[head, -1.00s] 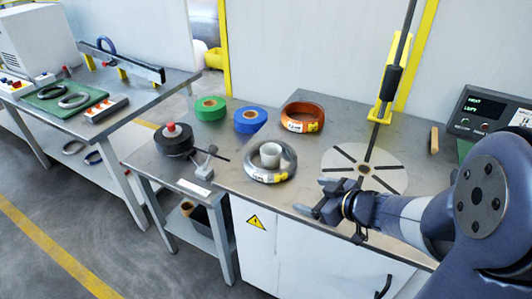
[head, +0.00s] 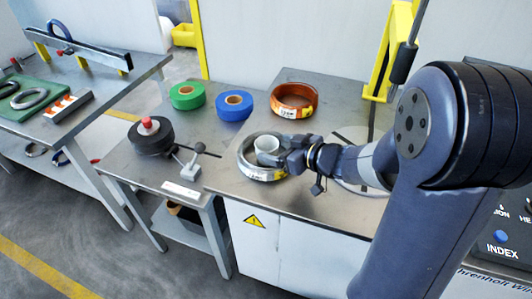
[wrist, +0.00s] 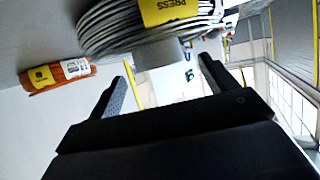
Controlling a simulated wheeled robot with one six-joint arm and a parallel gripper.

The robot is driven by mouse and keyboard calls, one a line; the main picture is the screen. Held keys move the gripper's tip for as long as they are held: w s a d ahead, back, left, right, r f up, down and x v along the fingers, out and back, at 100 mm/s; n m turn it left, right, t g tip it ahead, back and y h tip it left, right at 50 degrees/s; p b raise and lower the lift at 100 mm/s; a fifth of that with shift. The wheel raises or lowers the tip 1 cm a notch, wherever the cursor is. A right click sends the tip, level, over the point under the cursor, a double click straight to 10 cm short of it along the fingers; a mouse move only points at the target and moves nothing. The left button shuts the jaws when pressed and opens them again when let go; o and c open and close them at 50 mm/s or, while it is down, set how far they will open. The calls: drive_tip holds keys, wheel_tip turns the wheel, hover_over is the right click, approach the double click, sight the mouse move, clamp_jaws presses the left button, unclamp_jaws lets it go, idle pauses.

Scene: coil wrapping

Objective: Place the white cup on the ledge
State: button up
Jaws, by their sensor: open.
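The white cup (head: 266,146) stands inside the ring of the grey wrapped coil (head: 247,168) on the metal worktop. My gripper (head: 284,158) is at the right side of the cup, over the coil's edge. In the wrist view my gripper (wrist: 164,68) is open, its two fingers spread, with the pale cup (wrist: 158,54) between and just beyond their tips. I cannot tell whether a finger touches it. The coil with a yellow label also shows in the wrist view (wrist: 105,30). I cannot tell which surface is the ledge.
An orange coil (head: 293,94) lies behind the cup. Blue (head: 234,106) and green (head: 187,96) tape rolls lie on the side table, with a black spool (head: 150,137) and a small clamp stand (head: 189,165). A yellow post (head: 390,60) stands at the back right.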

sight(260, 144)
drive_tip(key=b+x, duration=0.1)
drive_tip(key=x, duration=0.4)
drive_tip(key=shift+f, duration=0.2)
drive_tip(key=c, duration=1.1)
wheel_tip(260, 144, up, 10)
drive_tip(key=p, duration=0.4)
drive_tip(key=shift+c, duration=0.2)
